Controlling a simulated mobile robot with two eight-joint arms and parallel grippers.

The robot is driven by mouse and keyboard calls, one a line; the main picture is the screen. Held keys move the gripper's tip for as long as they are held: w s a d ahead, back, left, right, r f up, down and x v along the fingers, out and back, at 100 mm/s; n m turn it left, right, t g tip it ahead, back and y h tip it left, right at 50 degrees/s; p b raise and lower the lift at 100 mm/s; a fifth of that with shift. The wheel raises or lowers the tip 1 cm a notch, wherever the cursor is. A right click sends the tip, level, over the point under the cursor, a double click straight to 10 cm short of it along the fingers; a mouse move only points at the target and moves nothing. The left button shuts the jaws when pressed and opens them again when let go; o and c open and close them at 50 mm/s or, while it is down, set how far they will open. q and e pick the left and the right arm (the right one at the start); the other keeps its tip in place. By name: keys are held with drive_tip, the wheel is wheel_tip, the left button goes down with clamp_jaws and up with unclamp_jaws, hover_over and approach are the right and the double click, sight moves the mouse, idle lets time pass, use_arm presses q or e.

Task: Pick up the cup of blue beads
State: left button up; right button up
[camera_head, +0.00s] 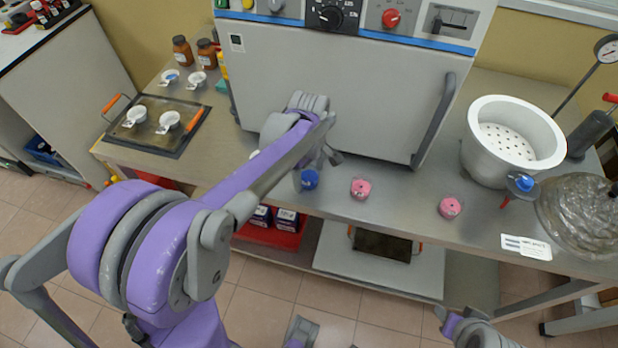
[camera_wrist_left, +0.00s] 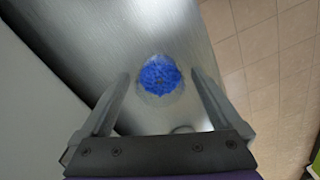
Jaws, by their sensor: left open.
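The cup of blue beads (camera_head: 309,180) stands on the metal bench, near its front edge and in front of the oven door. In the left wrist view the cup of blue beads (camera_wrist_left: 160,77) is clear with blue beads inside, and it lies between and just beyond the fingertips. My left gripper (camera_head: 325,157) is over the bench at the cup, partly hidden by its own arm; it also shows in the left wrist view (camera_wrist_left: 160,85) with its fingers apart and nothing held. My right arm shows only in part at the bottom of the head view, and I do not make out its fingers.
Two cups of pink beads (camera_head: 360,188) (camera_head: 450,207) stand to the right on the bench. The grey oven (camera_head: 335,85) is close behind. A white perforated pot (camera_head: 480,150) stands at the right. A tray (camera_head: 150,145) with white cups lies at the left.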

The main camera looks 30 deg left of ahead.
use_arm(q)
drive_tip(key=c, duration=1.5)
drive_tip(key=shift+o, duration=0.2)
drive_tip(key=shift+r, duration=0.1)
